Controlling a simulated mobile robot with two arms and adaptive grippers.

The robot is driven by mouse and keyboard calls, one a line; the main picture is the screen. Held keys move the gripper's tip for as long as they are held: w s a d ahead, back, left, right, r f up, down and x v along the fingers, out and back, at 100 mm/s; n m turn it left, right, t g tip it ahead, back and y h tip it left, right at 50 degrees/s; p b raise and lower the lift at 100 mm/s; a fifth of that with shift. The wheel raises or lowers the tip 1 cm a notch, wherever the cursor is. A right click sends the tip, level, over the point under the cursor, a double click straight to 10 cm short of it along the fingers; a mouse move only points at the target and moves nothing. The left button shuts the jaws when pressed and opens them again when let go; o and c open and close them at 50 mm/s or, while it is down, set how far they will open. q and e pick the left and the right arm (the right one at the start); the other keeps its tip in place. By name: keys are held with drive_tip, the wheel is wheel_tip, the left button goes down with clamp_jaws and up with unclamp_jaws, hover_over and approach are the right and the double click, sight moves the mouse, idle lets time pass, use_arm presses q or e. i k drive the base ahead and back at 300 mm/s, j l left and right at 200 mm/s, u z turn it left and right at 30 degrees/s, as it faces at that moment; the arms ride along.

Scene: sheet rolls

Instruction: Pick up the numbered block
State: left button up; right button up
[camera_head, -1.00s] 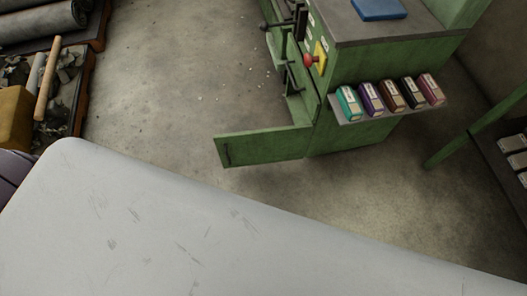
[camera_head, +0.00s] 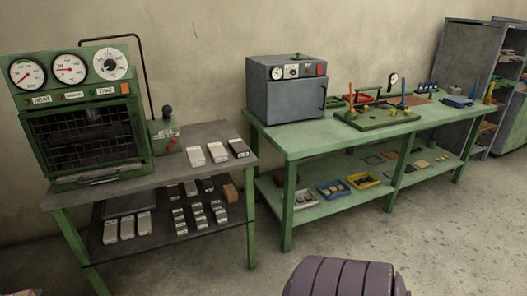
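Several small blocks with pale, labelled-looking tops are in view; the marks are too small to read, so I cannot tell which is the numbered block. Two whitish blocks (camera_head: 195,156) (camera_head: 218,152) and a darker block (camera_head: 238,148) lie on the top of the left grey-topped table. More pale-topped blocks (camera_head: 127,228) and dark blocks (camera_head: 190,188) lie in rows on its lower shelf, with a brown block (camera_head: 230,193) at the right. Neither of my grippers is in view.
A green oven with dials (camera_head: 85,120) stands on the left table (camera_head: 175,172). A green bench (camera_head: 300,138) carries a grey box oven (camera_head: 287,90) and tools, with trays (camera_head: 333,189) below. Grey shelving (camera_head: 465,60) stands far right. Floor (camera_head: 460,230) is open front right.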

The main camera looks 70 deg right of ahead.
sight(239, 149)
drive_tip(key=z, duration=1.75)
